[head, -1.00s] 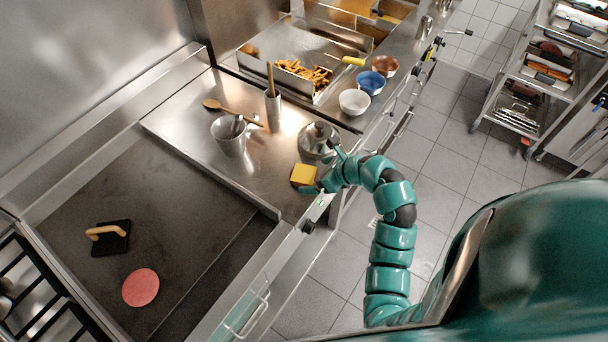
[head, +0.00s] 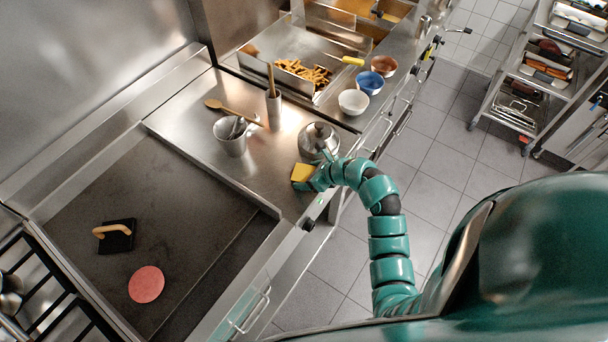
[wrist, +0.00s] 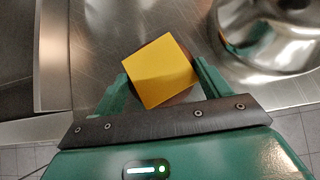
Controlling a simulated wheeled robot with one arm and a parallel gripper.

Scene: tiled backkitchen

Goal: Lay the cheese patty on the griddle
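The cheese patty (head: 302,172) lies on the steel counter near its front edge; a square yellow cheese slice covers a round brown patty. In the wrist view the cheese patty (wrist: 160,72) sits between the two green fingers of my gripper (wrist: 162,72), one on each side. The fingers are spread wide and close to its edges; firm contact cannot be made out. In the head view my gripper (head: 312,180) is at the patty's right side, low over the counter. The dark griddle (head: 185,205) lies to the left, with a bare surface in its middle.
A pink round patty (head: 146,284) and a black press with a wooden handle (head: 115,236) are on the griddle. A steel kettle-like pot (head: 319,140) stands just behind my gripper. A steel cup (head: 232,135) and wooden spoon (head: 225,108) are farther back. A raised edge separates counter and griddle.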

